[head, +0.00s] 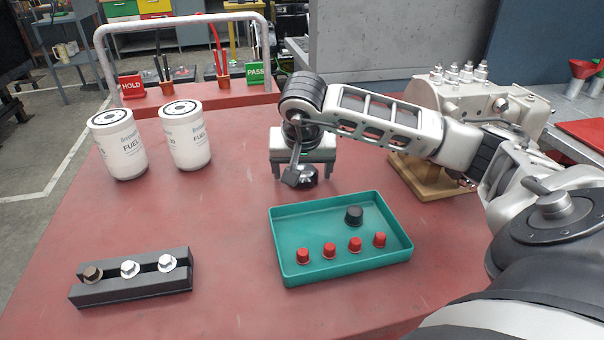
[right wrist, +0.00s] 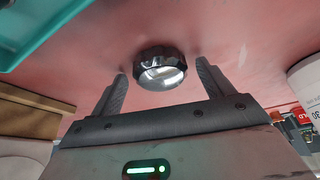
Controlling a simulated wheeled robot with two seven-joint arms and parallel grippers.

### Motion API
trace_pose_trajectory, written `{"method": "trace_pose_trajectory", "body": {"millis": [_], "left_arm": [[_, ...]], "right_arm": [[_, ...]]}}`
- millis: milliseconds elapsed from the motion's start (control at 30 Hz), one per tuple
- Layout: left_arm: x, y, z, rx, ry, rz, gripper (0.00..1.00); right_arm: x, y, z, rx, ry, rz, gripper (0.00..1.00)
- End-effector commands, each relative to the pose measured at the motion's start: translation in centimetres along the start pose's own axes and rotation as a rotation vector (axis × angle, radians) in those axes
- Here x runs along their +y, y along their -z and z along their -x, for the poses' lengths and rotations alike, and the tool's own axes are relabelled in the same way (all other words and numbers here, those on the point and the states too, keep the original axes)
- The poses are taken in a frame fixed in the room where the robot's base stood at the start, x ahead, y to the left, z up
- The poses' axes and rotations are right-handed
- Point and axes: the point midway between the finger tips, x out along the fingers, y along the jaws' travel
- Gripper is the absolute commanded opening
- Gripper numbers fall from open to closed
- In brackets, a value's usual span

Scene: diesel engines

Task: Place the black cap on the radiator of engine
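A black cap (head: 354,215) sits in the teal tray (head: 290,277), behind a row of several red caps (head: 330,250). My right gripper (head: 302,174) points down over the red table, behind the tray. Its two fingers are open and apart. A dark, faceted round piece (right wrist: 160,66) with a shiny pale face lies beyond and between the fingertips in the right wrist view; neither finger appears to touch it. A dark shape also shows under the gripper in the head view. The engine-like grey metal block (head: 450,112) stands on a wooden base at the right, partly behind my right arm. No radiator is clearly identifiable.
Two white fuel filters (head: 120,145) stand at the left back. A black holder (head: 135,284) with three bolts lies at the left front. A metal frame with HOLD (head: 131,86) and PASS (head: 255,73) signs stands behind. The table between filters and tray is clear.

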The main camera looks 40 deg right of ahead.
Motion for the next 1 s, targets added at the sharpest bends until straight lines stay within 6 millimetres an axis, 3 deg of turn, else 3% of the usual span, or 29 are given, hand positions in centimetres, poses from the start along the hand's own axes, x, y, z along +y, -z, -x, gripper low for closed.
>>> {"method": "trace_pose_trajectory", "body": {"millis": [33, 133, 167, 467, 633, 767, 1000], "left_arm": [[0.0, 0.0, 0.0, 0.000, 0.000, 0.000, 0.36], [0.0, 0.0, 0.0, 0.000, 0.000, 0.000, 0.36], [0.0, 0.0, 0.0, 0.000, 0.000, 0.000, 0.36], [0.0, 0.0, 0.0, 0.000, -0.001, 0.000, 0.36], [0.0, 0.0, 0.0, 0.000, -0.001, 0.000, 0.36], [0.0, 0.0, 0.0, 0.000, -0.001, 0.000, 0.36], [0.1, 0.4, 0.2, -0.001, -0.001, 0.001, 0.36]], "right_arm": [[0.0, 0.0, 0.0, 0.000, 0.000, 0.000, 0.65], [0.0, 0.0, 0.0, 0.000, 0.000, 0.000, 0.37], [0.0, 0.0, 0.0, 0.000, 0.000, 0.000, 0.34], [0.0, 0.1, 0.2, 0.001, 0.001, -0.001, 0.30], [-0.1, 0.6, 1.2, 0.003, 0.003, -0.001, 0.30], [-0.1, 1.4, 3.5, 0.006, 0.005, -0.002, 0.30], [-0.5, -0.9, 10.4, 0.006, 0.008, 0.004, 0.30]]}}
